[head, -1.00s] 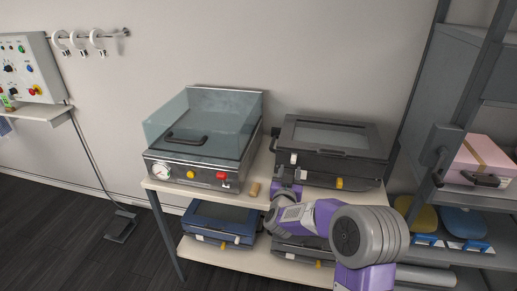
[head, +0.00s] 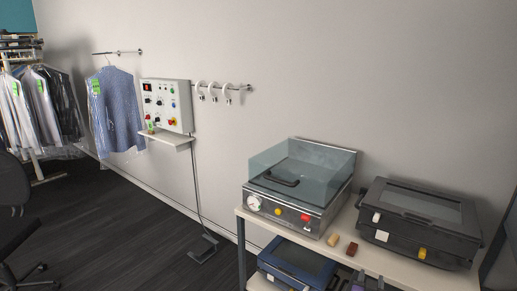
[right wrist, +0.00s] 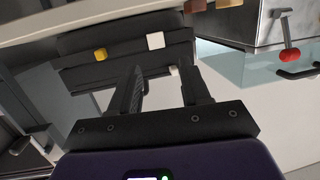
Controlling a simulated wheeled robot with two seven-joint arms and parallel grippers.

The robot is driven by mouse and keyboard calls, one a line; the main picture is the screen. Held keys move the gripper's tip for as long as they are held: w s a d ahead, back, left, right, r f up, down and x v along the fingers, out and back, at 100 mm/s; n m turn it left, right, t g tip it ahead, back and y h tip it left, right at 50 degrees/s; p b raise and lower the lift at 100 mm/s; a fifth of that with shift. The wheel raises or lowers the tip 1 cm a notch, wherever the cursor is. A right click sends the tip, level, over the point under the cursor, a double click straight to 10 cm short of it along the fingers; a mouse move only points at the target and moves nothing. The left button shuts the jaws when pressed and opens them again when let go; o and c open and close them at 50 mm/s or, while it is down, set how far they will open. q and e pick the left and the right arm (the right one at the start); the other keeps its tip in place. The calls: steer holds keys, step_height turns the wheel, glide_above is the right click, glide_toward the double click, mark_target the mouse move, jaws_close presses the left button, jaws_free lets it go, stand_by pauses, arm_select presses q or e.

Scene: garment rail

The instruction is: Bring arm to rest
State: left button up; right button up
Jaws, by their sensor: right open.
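My right gripper (head: 366,284) shows only as a small purple and grey part at the bottom edge of the head view, low by the table's front. In the right wrist view its two dark fingers (right wrist: 163,82) stand apart with nothing between them. A dark lidded case with a white and a yellow knob is beyond the fingers in that view. My left gripper is not in view.
The table (head: 377,258) holds a clear-lidded machine (head: 300,185), a dark case (head: 420,220), a tan block (head: 333,240) and a dark red block (head: 351,249). A blue case (head: 297,262) sits below. A control panel (head: 166,105) and bagged blue shirt (head: 117,110) hang left.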

steer(key=s+a+f+n+g+y, duration=0.1)
steer(key=s+a+f+g+y, duration=0.1)
steer(key=s+a+f, duration=0.3)
steer(key=s+a+f+g+y+p, duration=0.1)
steer(key=a+f+y, duration=0.15)
steer(key=f, duration=0.45)
steer(key=s+a+f+n+g+y, duration=0.1)
steer(key=s+a+f+g+y, duration=0.2)
steer(key=f, duration=0.4)
steer(key=s+a+f+g+y, duration=0.1)
steer(key=s+a+f+g, duration=0.1)
steer(key=s, duration=0.6)
steer(key=s+a+f+g+y, duration=0.1)
steer(key=s+a+f+g, duration=0.2)
steer(key=s+a, duration=0.4)
steer(key=s+a+f+n+g+y, duration=0.1)
steer(key=s+a+f+g+y, duration=0.1)
steer(key=s+a+f, duration=0.3)
steer(key=s+p, duration=0.1)
steer(key=s, duration=0.2)
steer(key=shift+s+g, duration=0.3)
steer(key=shift+s, duration=0.1)
steer(key=shift+f, duration=0.1)
